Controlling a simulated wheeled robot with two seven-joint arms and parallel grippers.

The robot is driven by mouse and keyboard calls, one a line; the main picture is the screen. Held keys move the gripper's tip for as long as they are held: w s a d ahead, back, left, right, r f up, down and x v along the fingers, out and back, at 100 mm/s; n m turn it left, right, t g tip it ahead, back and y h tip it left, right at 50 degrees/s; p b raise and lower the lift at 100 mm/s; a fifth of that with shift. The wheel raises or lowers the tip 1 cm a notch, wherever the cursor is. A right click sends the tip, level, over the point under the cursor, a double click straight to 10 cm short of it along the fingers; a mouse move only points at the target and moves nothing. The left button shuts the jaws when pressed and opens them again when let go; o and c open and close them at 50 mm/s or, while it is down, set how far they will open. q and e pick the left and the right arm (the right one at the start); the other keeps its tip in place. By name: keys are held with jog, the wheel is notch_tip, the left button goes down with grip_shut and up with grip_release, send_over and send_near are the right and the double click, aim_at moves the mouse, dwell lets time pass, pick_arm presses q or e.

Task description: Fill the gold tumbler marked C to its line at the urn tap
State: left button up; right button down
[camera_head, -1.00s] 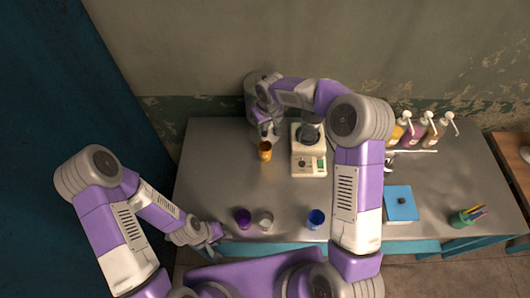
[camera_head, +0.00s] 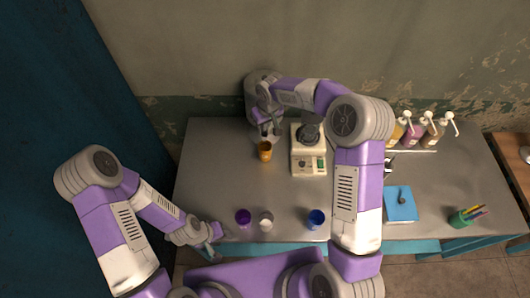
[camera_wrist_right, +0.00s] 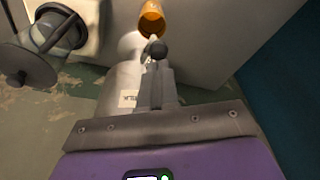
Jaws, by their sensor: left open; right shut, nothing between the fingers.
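The gold tumbler (camera_head: 265,151) stands upright on the table in front of the urn (camera_head: 262,82), which my right arm partly hides. In the right wrist view, the tumbler (camera_wrist_right: 152,20) shows its open mouth; its mark, line and fill level cannot be read. The tap's black knob (camera_wrist_right: 158,48) lies just beyond the fingertips of my right gripper (camera_wrist_right: 154,66). That gripper is shut and empty, close to the knob; I cannot tell whether they touch. The labelled urn (camera_wrist_right: 118,86) is beside the fingers. My left gripper (camera_head: 217,238) is open at the table's front left edge.
A cream appliance (camera_head: 309,164) stands right of the tumbler. Purple (camera_head: 243,217), pale (camera_head: 266,221) and blue (camera_head: 316,218) cups stand near the front edge. Pump bottles (camera_head: 411,134), a blue book (camera_head: 400,206) and a pen cup (camera_head: 464,218) are at right. The table's left middle is clear.

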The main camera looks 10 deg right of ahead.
jog(key=shift+f, duration=0.2)
jog(key=shift+f+b, duration=1.35)
jog(key=shift+f, duration=0.05)
dwell(6.4)
